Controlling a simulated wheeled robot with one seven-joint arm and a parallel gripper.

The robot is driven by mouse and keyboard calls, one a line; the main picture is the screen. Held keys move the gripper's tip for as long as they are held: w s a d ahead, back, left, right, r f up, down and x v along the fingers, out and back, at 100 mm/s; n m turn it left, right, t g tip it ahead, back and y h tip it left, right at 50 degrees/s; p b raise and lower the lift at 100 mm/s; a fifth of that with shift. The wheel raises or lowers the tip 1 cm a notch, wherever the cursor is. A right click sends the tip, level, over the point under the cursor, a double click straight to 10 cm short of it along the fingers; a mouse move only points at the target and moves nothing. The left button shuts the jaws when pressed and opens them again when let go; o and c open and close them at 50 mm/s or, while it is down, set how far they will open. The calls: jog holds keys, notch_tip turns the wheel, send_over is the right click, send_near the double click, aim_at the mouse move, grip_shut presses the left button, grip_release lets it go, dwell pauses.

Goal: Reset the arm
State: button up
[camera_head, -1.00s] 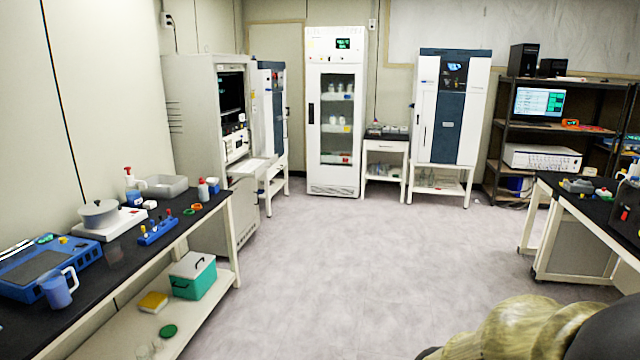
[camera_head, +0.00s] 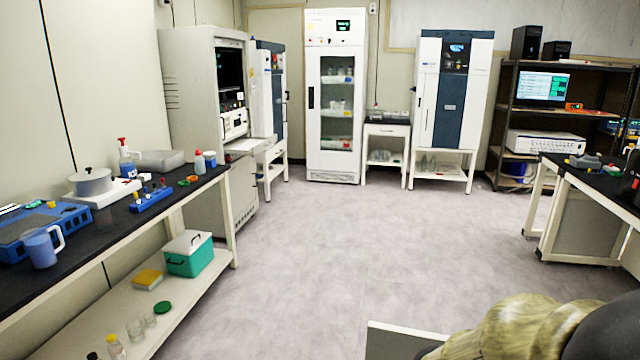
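Part of my own arm shows at the bottom right of the head view, blurred and cut off by the frame edge. My gripper cannot be made out, and neither can anything it may hold. Two blue-and-white freeze dryer cabinets stand at the back, one (camera_head: 453,95) right of centre and one (camera_head: 268,100) partly hidden behind a large grey machine (camera_head: 197,105). A tall white glass-door cabinet (camera_head: 335,95) stands between them, its door shut.
Another bench (camera_head: 590,180) is at the right. A pale-edged surface (camera_head: 400,335) shows at bottom centre. The middle floor (camera_head: 330,240) is clear.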

jog(key=shift+s+b+x, duration=0.45)
jog(key=shift+b+x, duration=1.25)
jog(key=shift+x, duration=0.3)
jog(key=w+p+v, duration=0.2)
jog(key=p+v, duration=1)
jog(key=w+r+p+v, duration=0.1)
jog(key=w+p+v, duration=0.2)
jog(key=p+v, duration=0.9)
jog(key=shift+w+p, duration=0.2)
jog(key=shift+p, duration=0.15)
jog(key=shift+w, duration=0.1)
